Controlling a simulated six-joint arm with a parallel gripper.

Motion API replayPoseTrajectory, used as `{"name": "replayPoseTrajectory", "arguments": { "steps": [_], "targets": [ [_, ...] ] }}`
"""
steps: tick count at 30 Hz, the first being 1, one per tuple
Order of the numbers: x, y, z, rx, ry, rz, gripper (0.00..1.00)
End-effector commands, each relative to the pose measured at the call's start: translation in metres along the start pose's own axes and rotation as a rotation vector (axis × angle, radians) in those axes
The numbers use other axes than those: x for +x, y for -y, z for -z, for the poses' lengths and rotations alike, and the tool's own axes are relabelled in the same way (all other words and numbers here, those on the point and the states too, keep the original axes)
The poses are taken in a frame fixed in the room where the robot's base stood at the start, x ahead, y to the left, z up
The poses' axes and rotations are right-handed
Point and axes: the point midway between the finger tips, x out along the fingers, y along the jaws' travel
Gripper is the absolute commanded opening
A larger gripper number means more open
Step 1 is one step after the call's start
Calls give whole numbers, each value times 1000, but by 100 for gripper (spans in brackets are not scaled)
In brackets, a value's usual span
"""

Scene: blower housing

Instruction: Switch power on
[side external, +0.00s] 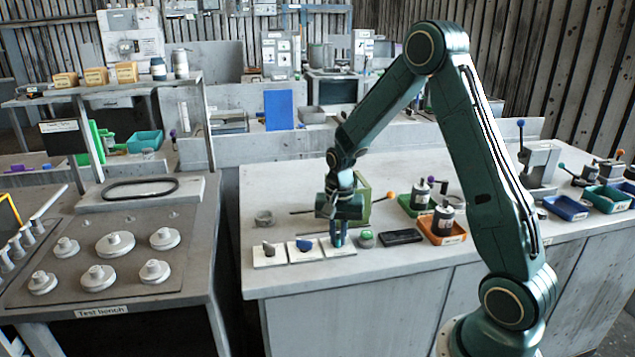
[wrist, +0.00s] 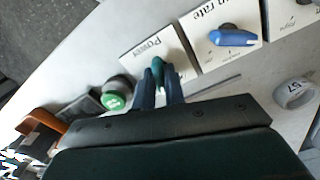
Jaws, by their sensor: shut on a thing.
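The power switch is a green knob (wrist: 159,72) on a white plate labelled "Power" (wrist: 138,50) in the wrist view. My gripper (wrist: 159,84) is over this plate with its two blue fingers on either side of the green knob, shut on it. In the side view my gripper (side external: 338,236) reaches down to the rightmost of three white plates (side external: 347,252) near the bench's front edge. The fingers hide the knob there. The knob's exact setting cannot be read.
The "rate" plate with a blue knob (wrist: 231,38) is beside the power plate, and a third plate with a dark knob (side external: 268,247) is beyond it. A green button (wrist: 114,101) is close by. A black box (side external: 401,237) and orange tray (side external: 443,231) stand to the right.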

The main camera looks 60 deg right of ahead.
Motion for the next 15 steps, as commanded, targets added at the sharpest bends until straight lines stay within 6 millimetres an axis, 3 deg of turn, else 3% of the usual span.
{"name": "replayPoseTrajectory", "arguments": {
  "steps": [9,15],
  "targets": [
    [-1,1,1,236,-3,3,0],
    [-1,1,1,292,-3,3,0]
  ]
}}
